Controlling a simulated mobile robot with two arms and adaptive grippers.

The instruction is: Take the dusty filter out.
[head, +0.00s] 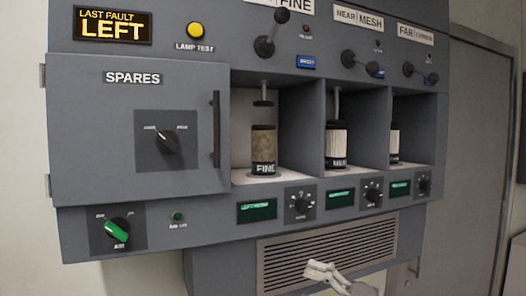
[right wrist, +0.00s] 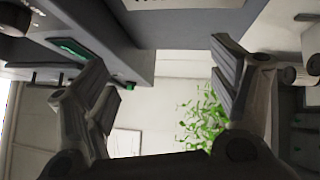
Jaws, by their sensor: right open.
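The dusty filter (head: 263,146) is a brownish cylinder labelled FINE. It stands upright in the left open bay, under a raised plunger (head: 263,98) that is apart from it. Two whiter filters stand in the other bays: one in the middle bay (head: 336,145) and one in the right bay (head: 394,142). My right gripper (head: 322,268) is below the cabinet, in front of the vent and well away from the filters. In the right wrist view its fingers (right wrist: 160,85) are spread wide with nothing between them. My left gripper is not in view.
A closed SPARES door (head: 135,130) with a handle (head: 216,130) is left of the bays. Levers (head: 270,38) sit above the bays, dials (head: 302,204) and green displays (head: 257,211) below. A lit sign (head: 112,26) reads LAST FAULT LEFT. A vent (head: 325,255) lies underneath.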

